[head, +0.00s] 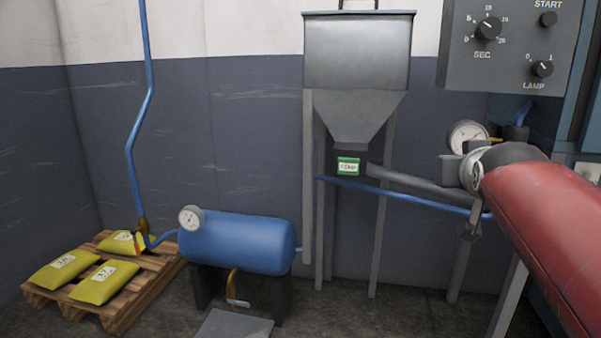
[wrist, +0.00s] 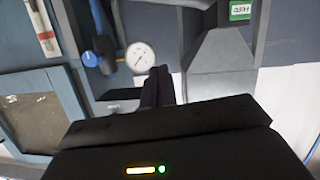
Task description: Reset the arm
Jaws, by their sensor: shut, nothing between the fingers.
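My gripper (wrist: 160,74) shows in the wrist view, black, with its two fingers together and nothing between them. The fingers point toward a wall area beside a round white pressure gauge (wrist: 140,57); I cannot tell how far apart they are from it. In the head view I cannot make out the fingers with certainty. The gauge also shows there at the right (head: 467,135).
A grey hopper (head: 357,50) on legs stands at the middle back. A blue tank (head: 240,243) sits left of it. A wooden pallet (head: 120,318) with yellow bags (head: 105,281) lies at the far left. A control panel (head: 510,45) hangs upper right.

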